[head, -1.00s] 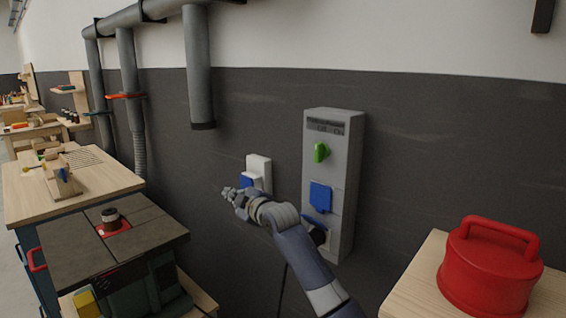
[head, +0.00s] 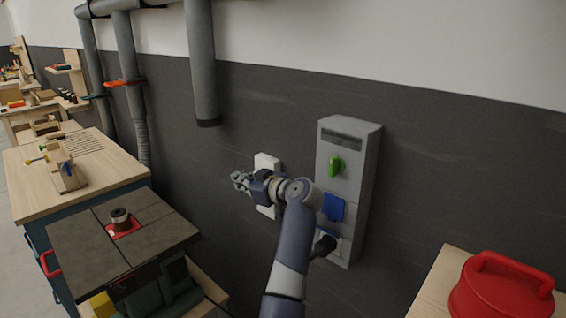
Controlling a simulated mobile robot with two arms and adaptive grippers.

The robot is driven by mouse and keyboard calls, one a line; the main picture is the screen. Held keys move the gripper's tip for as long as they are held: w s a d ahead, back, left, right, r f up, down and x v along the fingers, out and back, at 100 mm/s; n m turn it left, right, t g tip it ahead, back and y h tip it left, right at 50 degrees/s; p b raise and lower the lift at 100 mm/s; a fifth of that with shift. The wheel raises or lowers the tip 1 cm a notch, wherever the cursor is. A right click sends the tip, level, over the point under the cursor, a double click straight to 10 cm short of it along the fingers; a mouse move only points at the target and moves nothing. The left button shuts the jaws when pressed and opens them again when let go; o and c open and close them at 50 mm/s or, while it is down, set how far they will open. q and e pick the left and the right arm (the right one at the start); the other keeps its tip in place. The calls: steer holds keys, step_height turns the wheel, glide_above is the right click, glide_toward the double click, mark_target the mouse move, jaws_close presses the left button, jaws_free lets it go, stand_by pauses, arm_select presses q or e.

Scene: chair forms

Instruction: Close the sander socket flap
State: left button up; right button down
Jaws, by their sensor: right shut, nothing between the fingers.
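A white wall socket box (head: 267,161) is on the dark wall left of the grey panel. My right gripper (head: 240,181) is shut and empty, just left of this box in the picture. My wrist crosses in front of the box's middle and hides its flap; I cannot tell the flap's position. On the grey panel (head: 351,136), a blue flap (head: 333,207) covers or hangs over one socket. Below it, a black plug (head: 324,246) sits in a lower socket. I cannot tell which socket is the sander's. My left gripper is not in view.
A green knob (head: 337,166) is on the panel. A red lidded container (head: 500,290) stands on a wooden surface at the lower right. A machine table (head: 85,245) and a wooden workbench (head: 105,165) are at the left. A grey duct (head: 202,70) hangs above.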

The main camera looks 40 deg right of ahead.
steer(key=r+b+v, duration=0.2)
steer(key=b+v, duration=0.1)
steer(key=v, duration=0.7)
steer(key=w+r+b+v, duration=0.1)
steer(key=r+b+v, duration=0.1)
steer(key=v, duration=0.9)
steer(key=shift+a+b, duration=0.25)
steer(key=shift+b, duration=0.15)
steer(key=shift+f, duration=0.15)
